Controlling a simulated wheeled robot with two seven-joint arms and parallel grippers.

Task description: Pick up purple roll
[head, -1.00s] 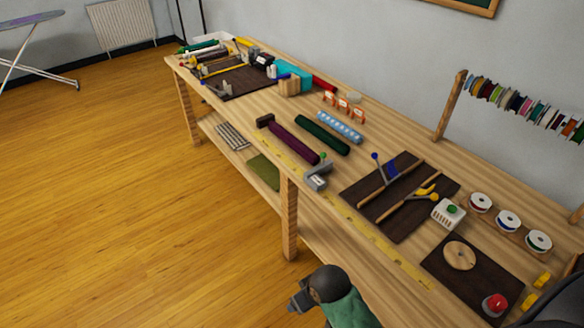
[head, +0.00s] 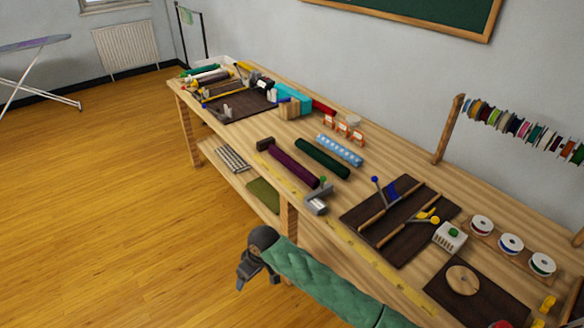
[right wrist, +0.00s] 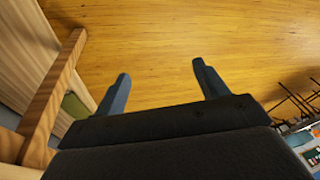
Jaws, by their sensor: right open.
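The roll is not in the right wrist view. My left gripper is not in view.
A yellow measuring tape (head: 352,240) runs along the front edge. A dark board with levers (head: 400,232) is to the right. A bench leg (right wrist: 50,100) is near the right gripper.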

